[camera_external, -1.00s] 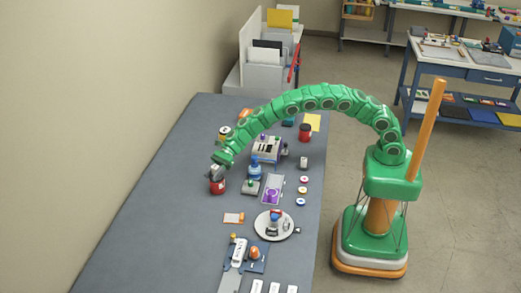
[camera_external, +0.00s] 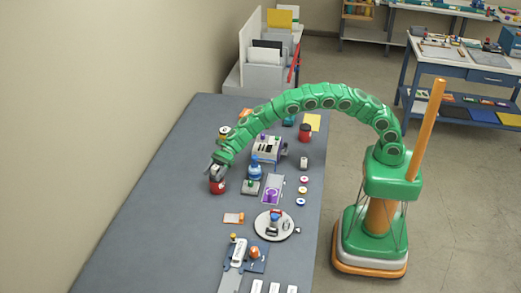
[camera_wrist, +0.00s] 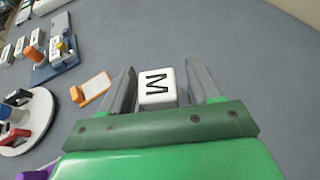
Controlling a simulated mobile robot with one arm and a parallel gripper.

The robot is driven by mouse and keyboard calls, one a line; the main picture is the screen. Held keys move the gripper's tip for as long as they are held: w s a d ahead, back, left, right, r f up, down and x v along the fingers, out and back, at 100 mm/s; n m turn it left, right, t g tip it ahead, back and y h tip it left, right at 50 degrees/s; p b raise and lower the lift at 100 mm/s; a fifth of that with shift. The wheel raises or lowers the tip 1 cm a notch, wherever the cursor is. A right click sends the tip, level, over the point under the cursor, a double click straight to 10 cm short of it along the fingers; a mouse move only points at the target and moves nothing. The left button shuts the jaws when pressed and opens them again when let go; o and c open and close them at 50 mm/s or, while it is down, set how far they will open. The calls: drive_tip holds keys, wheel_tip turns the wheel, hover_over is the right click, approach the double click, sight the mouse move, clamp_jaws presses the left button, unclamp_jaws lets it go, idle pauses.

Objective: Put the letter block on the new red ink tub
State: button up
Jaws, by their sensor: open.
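The letter block (camera_wrist: 157,88), white with a black M, lies between my gripper's two grey fingers in the wrist view. My gripper (camera_wrist: 160,72) is open, with a visible gap between the block and the right finger. In the external view my gripper (camera_external: 216,173) points down at the top of a red tub (camera_external: 217,187) on the left part of the table. The block appears to be at the tub's top, but it is too small there to tell its exact contact. The tub is hidden in the wrist view.
A round white turntable (camera_external: 267,233) with small items stands nearer the camera. An orange-edged card (camera_external: 233,218) lies close to the tub. A blue bottle (camera_external: 255,171) and a second red tub (camera_external: 305,133) stand to the right. The table's left side is clear.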

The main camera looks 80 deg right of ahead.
drive_tip(key=v, duration=1.1)
drive_tip(key=shift+d, duration=0.25)
drive_tip(key=shift+r, duration=0.15)
